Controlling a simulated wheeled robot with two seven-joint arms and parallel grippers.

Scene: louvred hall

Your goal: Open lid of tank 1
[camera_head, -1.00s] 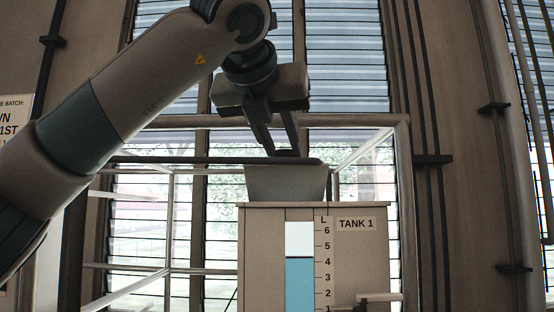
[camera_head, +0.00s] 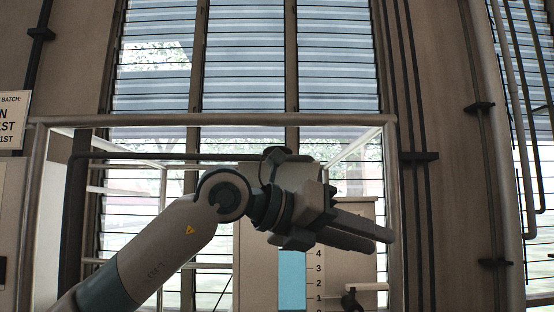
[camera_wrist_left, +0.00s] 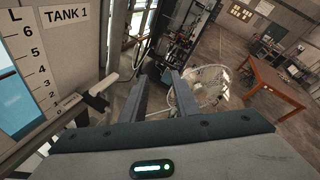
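Tank 1 (camera_head: 358,210) is a beige box with a blue level gauge (camera_head: 291,272), partly hidden behind my left gripper. My right gripper is not in view.
A tap (camera_head: 352,300) juts from the tank's lower front. A pale frame (camera_head: 210,120) stands around the tank before louvred windows. Pipes (camera_head: 418,155) run up the wall at right. The wrist view shows an orange table (camera_wrist_left: 275,88) and dark equipment (camera_wrist_left: 180,45) farther off.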

